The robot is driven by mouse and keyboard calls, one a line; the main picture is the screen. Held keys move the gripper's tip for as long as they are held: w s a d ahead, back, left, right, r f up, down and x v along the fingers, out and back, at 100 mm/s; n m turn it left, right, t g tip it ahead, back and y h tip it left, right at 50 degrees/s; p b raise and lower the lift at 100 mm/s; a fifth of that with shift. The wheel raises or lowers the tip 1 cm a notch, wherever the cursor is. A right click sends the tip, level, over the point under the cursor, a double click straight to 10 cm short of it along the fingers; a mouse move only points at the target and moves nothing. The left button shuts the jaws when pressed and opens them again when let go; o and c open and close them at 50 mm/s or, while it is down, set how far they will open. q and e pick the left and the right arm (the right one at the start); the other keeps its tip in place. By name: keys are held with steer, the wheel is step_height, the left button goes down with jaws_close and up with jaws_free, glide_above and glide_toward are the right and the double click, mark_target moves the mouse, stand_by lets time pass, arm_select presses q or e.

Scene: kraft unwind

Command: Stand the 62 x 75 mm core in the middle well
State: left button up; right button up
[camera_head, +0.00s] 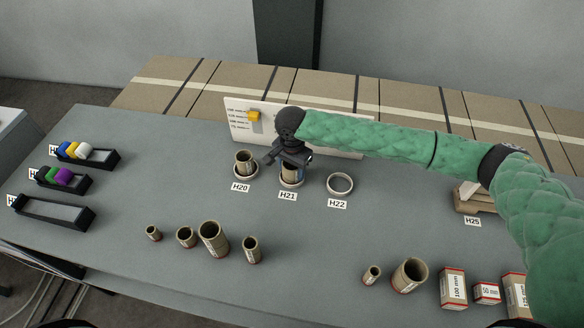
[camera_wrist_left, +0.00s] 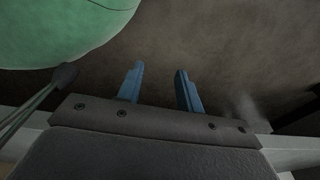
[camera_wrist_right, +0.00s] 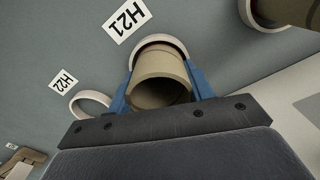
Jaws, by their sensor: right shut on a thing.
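My right gripper (camera_head: 285,160) is over the middle well (camera_head: 291,184), which carries the label H21. In the right wrist view the gripper (camera_wrist_right: 160,95) is shut on a tan cardboard core (camera_wrist_right: 160,80), one blue finger on each side. The core is upright, its lower end at or inside the white ring of the well (camera_wrist_right: 165,42); I cannot tell whether it rests on the bottom. In the head view the core (camera_head: 290,172) is mostly hidden by the gripper. My left gripper (camera_wrist_left: 160,88) shows only in its wrist view, fingers apart and empty.
Another core (camera_head: 244,163) stands in the H20 well on the left. The H22 well (camera_head: 340,184) on the right is empty. Several loose cores, such as a tall one (camera_head: 213,239), stand near the front. A white board (camera_head: 240,119) stands behind; boxes (camera_head: 453,287) are front right.

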steer(key=shift+f, duration=0.1)
steer(key=o, duration=1)
steer(key=shift+o, duration=0.2)
steer(key=shift+r+b, duration=0.35)
steer(key=shift+r, duration=0.1)
arm_select(q)
steer(key=w+d+r+b, duration=0.2)
steer(key=w, duration=0.2)
steer(key=shift+w+d+r, duration=0.3)
steer(key=shift+w+d, duration=0.05)
steer(key=shift+w, duration=0.05)
arm_select(e)
step_height(320, 180, up, 7)
arm_select(q)
steer(key=shift+w, duration=0.1)
arm_select(e)
steer(key=shift+f, duration=0.15)
